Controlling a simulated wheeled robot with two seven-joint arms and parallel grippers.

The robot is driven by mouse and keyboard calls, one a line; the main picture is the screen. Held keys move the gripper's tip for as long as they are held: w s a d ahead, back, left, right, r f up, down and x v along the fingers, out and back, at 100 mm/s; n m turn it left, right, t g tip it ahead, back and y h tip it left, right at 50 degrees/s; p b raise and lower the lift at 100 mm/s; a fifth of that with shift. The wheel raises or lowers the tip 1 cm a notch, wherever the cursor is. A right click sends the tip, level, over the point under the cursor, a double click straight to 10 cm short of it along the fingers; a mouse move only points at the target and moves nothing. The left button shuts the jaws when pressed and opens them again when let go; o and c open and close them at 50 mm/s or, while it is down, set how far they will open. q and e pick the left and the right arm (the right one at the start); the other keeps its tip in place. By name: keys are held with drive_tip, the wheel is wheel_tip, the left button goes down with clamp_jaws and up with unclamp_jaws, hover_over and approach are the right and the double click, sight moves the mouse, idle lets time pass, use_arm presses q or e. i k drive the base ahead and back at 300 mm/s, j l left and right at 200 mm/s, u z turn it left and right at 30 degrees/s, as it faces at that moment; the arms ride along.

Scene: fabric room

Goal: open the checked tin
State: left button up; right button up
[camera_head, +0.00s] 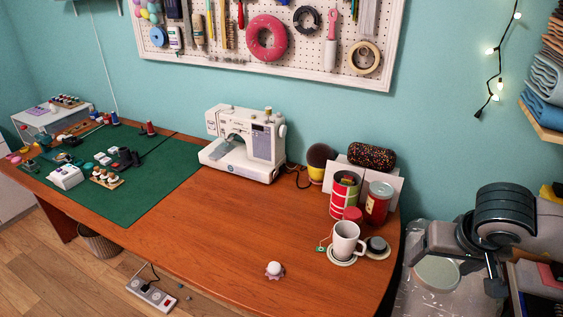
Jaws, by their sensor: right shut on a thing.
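The checked tin (343,197), red with pale bands, stands upright near the table's right end. Its top looks open, with dark and coloured contents inside. My right gripper (455,264) is off the table's right edge, apart from the tin. It is shut on what looks like a pale round lid (437,274); the exact contact is hard to make out. My left gripper is out of view.
A red tin with a silver lid (378,203) stands right of the checked tin. A white mug (346,240), a small dark-topped jar (377,246) and a pincushion (274,270) are in front. A sewing machine (245,144) stands left. The front middle of the table (200,230) is clear.

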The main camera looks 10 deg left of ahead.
sight(342, 196)
drive_tip(key=i+j+u, duration=0.15)
drive_tip(key=j, duration=0.25)
drive_tip(key=j+u, duration=0.1)
drive_tip(key=j, duration=0.35)
drive_tip(key=i+j+u, duration=0.15)
drive_tip(key=j, duration=0.2)
drive_tip(key=i+j+u, duration=0.1)
drive_tip(key=j, duration=0.3)
drive_tip(key=i+j+u, duration=0.25)
drive_tip(key=i+j, duration=0.15)
drive_tip(key=j, duration=0.3)
